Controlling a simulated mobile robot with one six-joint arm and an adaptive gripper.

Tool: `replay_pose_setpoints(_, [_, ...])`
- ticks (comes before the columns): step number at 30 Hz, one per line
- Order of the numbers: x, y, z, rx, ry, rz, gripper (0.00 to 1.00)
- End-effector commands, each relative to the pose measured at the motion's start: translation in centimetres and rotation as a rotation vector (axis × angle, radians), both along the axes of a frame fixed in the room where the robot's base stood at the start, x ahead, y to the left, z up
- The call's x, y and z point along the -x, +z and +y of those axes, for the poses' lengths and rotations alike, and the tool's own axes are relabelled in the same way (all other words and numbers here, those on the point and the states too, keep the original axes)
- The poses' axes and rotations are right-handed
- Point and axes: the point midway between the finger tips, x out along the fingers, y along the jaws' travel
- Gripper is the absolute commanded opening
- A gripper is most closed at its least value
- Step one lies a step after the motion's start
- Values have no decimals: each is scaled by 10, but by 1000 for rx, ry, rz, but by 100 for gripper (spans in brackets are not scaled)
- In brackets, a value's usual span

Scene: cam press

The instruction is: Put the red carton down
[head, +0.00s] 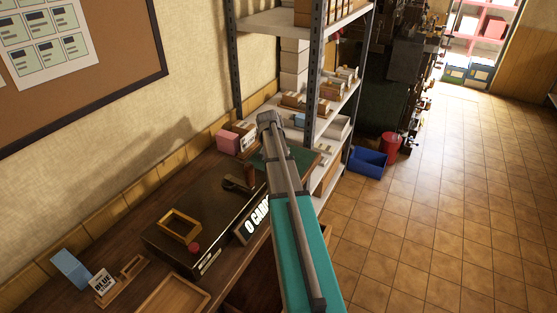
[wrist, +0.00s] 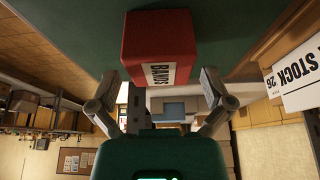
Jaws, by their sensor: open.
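The red carton (wrist: 160,42), with a white label reading "BANDS", rests on a green surface (wrist: 85,25) in the wrist view, which looks upside down. My gripper (wrist: 160,88) is open. Its two fingers are spread to either side of the carton's near end, with the carton apart from the finger pads as far as I can tell. In the head view my arm covers part of the green mat (head: 302,157), and I cannot make out the carton or my gripper there.
A "STOCK 26" card (wrist: 298,75) stands close beside the carton. A pink box (head: 229,143) is at the wall. A dark press box (head: 185,225) with a wooden frame (head: 180,225) is on the bench.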

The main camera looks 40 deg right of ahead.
Motion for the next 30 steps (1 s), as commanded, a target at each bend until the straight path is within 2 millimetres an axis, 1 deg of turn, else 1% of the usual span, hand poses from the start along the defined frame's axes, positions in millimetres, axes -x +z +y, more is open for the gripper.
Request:
replay_pose_setpoints(1, [-1, -9, -3, 0, -1, 0, 100])
replay_pose_setpoints(9, [-3, -24, -10, 0, -1, 0, 100])
replay_pose_setpoints(30, [-3, -25, -12, 0, -2, 0, 100])
